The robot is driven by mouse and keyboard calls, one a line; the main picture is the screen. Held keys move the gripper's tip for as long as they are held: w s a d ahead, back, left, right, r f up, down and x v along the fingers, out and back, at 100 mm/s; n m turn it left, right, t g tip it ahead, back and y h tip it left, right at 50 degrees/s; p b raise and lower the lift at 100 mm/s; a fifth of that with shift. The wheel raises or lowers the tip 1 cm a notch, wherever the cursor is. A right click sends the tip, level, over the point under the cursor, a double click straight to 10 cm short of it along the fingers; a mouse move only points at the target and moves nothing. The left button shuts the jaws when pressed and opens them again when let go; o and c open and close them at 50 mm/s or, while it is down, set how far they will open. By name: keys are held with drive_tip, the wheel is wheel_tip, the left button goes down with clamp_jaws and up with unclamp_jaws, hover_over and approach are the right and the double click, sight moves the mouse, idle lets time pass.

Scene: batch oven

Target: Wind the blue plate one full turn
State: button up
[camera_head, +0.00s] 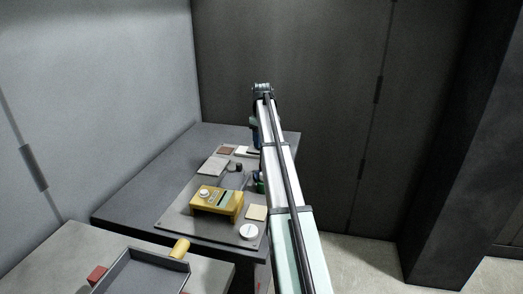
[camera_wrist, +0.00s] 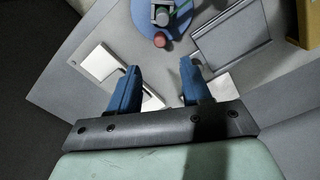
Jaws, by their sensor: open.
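The blue plate (camera_wrist: 143,22) is a round disc at the top of the wrist view, cut off by the frame edge. A grey-green block (camera_wrist: 162,12) stands on it, and a reddish-brown round knob (camera_wrist: 160,40) sits at its near rim. My gripper (camera_wrist: 160,66) has its two blue fingers spread wide with nothing between them. The knob lies just beyond the fingertips in the picture, roughly in line with the gap; I cannot tell the height between them. In the head view my arm hides the plate and most of the gripper.
In the wrist view a white tile (camera_wrist: 98,62) lies left and a grey framed panel (camera_wrist: 232,42) right. A grey tray (camera_head: 140,275) stands in front.

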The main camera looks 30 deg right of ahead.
drive_tip(key=shift+r, duration=0.9)
